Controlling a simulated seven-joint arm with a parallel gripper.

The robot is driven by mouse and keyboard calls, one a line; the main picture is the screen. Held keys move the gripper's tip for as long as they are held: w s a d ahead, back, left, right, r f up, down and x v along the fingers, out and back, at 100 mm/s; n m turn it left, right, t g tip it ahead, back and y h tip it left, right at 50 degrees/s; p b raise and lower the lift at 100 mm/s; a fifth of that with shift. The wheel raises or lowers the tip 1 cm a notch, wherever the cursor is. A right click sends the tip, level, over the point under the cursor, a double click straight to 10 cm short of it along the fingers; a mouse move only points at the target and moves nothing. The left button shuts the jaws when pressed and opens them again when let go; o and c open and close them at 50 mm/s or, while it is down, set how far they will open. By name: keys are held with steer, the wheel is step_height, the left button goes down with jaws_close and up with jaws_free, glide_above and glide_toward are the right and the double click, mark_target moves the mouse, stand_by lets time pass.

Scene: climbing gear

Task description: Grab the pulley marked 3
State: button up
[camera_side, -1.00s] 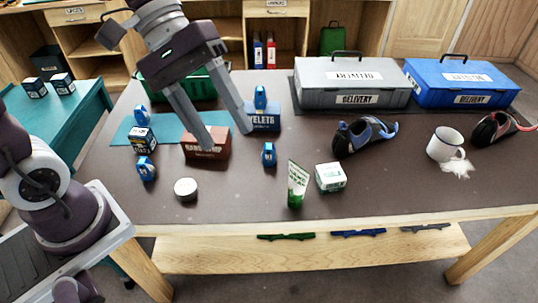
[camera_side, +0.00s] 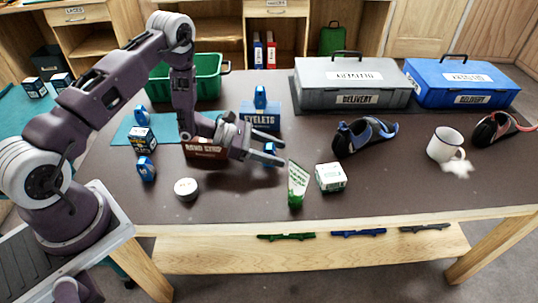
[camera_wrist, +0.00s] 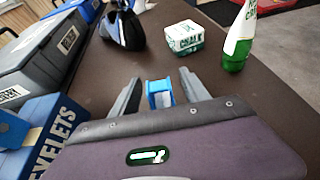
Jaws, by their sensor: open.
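In the wrist view this pulley (camera_wrist: 160,94) sits between the two fingers of my open gripper (camera_wrist: 159,80), with space on both sides. In the side view my gripper (camera_side: 277,153) is low over the table, its fingers on either side of the pulley and partly hiding it. Other blue pulleys stand at the left back (camera_side: 141,115), at the left front (camera_side: 146,168) and on top of the eyelets box (camera_side: 260,97). I cannot read a number on any pulley.
The blue eyelets box (camera_side: 262,117) and a brown box (camera_side: 205,148) stand close to my gripper. A green tube (camera_side: 298,184), a chalk box (camera_side: 331,177) and a climbing shoe (camera_side: 362,136) stand to the right. A round white tin (camera_side: 186,189) is in front.

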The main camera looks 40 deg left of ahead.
steer(key=shift+x, duration=1.25)
steer(key=shift+d+r, duration=0.1)
steer(key=shift+r, duration=0.15)
jaws_close()
